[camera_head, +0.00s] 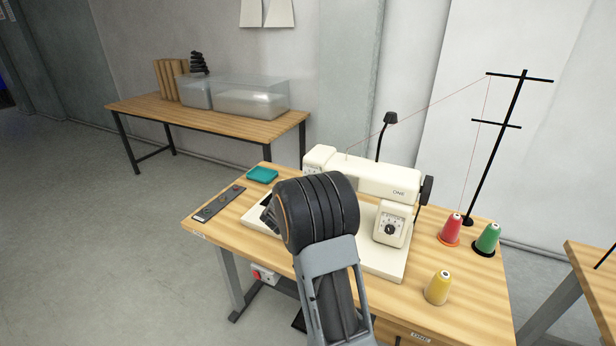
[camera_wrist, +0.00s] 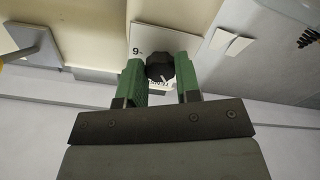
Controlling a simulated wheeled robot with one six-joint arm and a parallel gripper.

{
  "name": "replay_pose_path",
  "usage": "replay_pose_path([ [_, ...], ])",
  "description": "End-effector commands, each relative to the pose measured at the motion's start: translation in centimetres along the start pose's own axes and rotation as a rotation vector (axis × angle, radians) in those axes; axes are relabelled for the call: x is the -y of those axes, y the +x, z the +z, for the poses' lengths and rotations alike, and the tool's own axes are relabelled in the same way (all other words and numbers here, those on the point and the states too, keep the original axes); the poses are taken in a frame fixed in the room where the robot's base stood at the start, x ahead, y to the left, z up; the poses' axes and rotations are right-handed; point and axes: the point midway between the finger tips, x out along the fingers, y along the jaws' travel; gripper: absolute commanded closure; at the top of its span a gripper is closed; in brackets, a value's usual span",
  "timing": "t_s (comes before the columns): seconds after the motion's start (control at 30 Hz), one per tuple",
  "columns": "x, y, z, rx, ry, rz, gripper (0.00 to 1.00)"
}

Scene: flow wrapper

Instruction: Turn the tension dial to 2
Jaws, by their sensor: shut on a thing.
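The tension dial is a small black knob (camera_wrist: 159,67) on a white scale plate (camera_wrist: 138,46) in the wrist view. My gripper (camera_wrist: 160,77) has its two green fingers on either side of the knob and is shut on it. A "6" and part of the word "TENSION" show upside down on the plate. A light pointer mark shows on the knob, but the number it meets is hidden. In the head view, the cream sewing machine (camera_head: 365,178) stands on the wooden table, and my arm covers the gripper's fingertips and much of the machine's left end.
A second dial (camera_head: 389,229) is on the machine's right pillar. Red (camera_head: 451,229), green (camera_head: 488,238) and yellow (camera_head: 438,288) thread cones stand at right by a black thread stand (camera_head: 497,150). A teal tray (camera_head: 262,174) and a dark strip (camera_head: 219,203) lie at left.

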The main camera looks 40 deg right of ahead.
Motion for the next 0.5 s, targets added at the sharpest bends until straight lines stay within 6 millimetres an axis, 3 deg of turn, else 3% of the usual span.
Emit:
replay_pose_path([
  [0.5, -0.12, -0.03, -0.27, 0.000, -0.344, -0.003, 0.93],
])
